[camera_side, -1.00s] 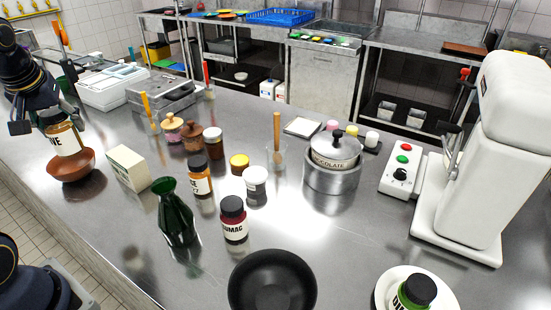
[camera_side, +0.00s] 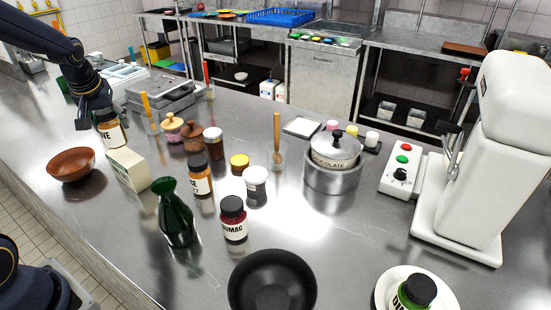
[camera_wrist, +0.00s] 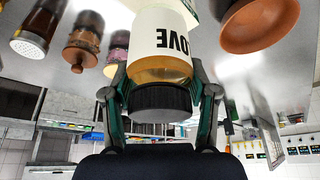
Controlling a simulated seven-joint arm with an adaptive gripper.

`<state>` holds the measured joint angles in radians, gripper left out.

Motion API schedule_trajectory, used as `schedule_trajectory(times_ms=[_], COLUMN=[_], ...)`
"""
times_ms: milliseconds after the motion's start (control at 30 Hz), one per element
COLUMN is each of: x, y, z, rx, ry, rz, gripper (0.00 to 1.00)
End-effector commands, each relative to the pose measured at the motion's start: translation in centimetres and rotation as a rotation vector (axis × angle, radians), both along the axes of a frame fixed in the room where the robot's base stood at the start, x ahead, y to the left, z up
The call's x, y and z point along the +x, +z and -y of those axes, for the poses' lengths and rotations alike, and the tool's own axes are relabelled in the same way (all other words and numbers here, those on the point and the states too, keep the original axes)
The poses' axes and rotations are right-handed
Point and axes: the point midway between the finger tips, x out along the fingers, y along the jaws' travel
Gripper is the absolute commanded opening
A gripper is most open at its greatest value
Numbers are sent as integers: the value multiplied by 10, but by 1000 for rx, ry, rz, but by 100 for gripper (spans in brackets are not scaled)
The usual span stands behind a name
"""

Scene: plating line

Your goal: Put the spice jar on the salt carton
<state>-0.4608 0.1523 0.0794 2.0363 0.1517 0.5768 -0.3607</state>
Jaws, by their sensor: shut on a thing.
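A jar with amber contents, a dark lid and a white label ending in "OVE" (camera_side: 112,134) is upright in my gripper (camera_side: 106,116). The wrist view also shows the jar (camera_wrist: 162,50), inverted in the picture, with a finger of my gripper (camera_wrist: 160,85) on each side near its lid. The cream carton (camera_side: 129,170) lies on the steel counter. The jar's base appears right at the carton's upper far end; I cannot tell whether they touch. A pale edge, probably the carton (camera_wrist: 190,8), shows past the jar in the wrist view.
A brown bowl (camera_side: 72,164) stands left of the carton, empty. A green bottle (camera_side: 175,215) stands in front right of it. Wooden-lidded jars (camera_side: 192,138), an orange spice jar (camera_side: 200,178) and a sumac jar (camera_side: 233,215) stand to the right.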

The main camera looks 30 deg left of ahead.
Motion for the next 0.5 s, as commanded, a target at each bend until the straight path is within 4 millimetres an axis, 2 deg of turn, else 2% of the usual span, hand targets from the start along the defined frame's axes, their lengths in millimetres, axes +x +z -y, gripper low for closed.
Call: schedule_trajectory(times_ms=[233, 500], x=[5, 5], y=[-32, -36], z=[-3, -3], rx=[0, 1], ry=[-1, 0], rz=[-2, 2], gripper=[13, 13])
